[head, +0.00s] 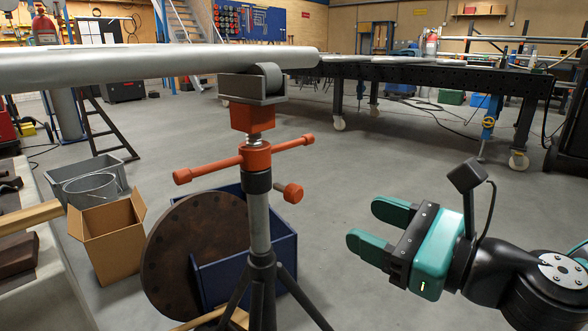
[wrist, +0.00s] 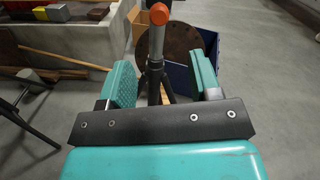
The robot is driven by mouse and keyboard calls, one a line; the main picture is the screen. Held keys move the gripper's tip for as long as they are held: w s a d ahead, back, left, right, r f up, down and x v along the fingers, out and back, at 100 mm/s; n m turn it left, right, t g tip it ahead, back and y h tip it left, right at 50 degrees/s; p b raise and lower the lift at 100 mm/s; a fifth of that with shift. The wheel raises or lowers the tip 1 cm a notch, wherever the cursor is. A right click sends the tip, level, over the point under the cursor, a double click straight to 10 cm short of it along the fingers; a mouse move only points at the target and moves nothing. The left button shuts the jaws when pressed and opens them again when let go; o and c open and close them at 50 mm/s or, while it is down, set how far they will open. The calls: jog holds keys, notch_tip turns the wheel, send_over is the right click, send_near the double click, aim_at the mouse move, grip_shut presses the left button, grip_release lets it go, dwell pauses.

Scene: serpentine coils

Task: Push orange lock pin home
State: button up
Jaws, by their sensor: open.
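The orange lock pin (head: 289,192) sticks out from the side of the pipe stand, below the orange cross handle (head: 243,158). Its round orange end also shows in the wrist view (wrist: 159,14), top centre, above the gap between my fingers. How deep the pin sits cannot be told. The stand's grey post (head: 258,225) is upright on dark tripod legs. My gripper (head: 370,226) is open and empty, to the right of the pin and a little lower in the head view, its teal fingers pointing left toward the stand. In the wrist view my gripper (wrist: 158,80) has fingers wide apart.
A grey pipe (head: 150,66) rests on the stand's roller head (head: 255,84). Behind the post are a rusty round flange (head: 185,250) and a blue bin (head: 222,282). A cardboard box (head: 112,240) stands left. The floor between gripper and stand looks clear.

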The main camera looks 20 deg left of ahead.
aim_at(298, 194)
jog(key=p+x, duration=0.7)
jog(key=x, duration=0.5)
jog(key=shift+s+a, duration=0.1)
jog(key=shift+a, duration=0.15)
jog(key=shift+w+a, duration=0.3)
jog(key=shift+a, duration=0.3)
